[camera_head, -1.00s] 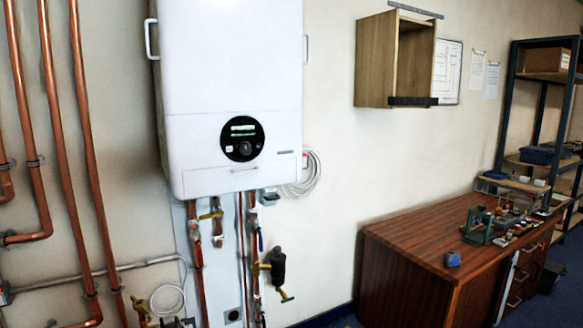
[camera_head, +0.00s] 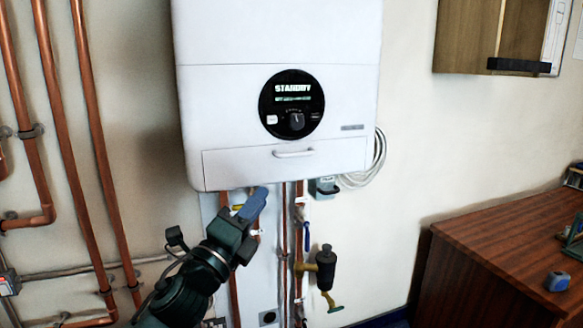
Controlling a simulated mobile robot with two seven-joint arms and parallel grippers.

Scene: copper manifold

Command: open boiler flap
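The white boiler (camera_head: 230,100) hangs on the wall, with a round black display and knob on its front. The boiler flap (camera_head: 240,166) is the low panel along its bottom front, with a small white bar handle (camera_head: 293,154). The flap lies flat against the front and looks closed. My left gripper (camera_head: 257,197) is just below the boiler's bottom edge, left of and lower than the handle, apart from it. Its blue fingers are seen from the side, so I cannot tell whether they are open. My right gripper is not in view.
Copper pipes (camera_head: 105,190) run up the wall at left. Pipes and a dark valve (camera_head: 326,268) hang below the boiler. A coiled white cable (camera_head: 366,172) is at its right. A wooden cabinet (camera_head: 470,35) and a brown desk (camera_head: 470,255) stand further right.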

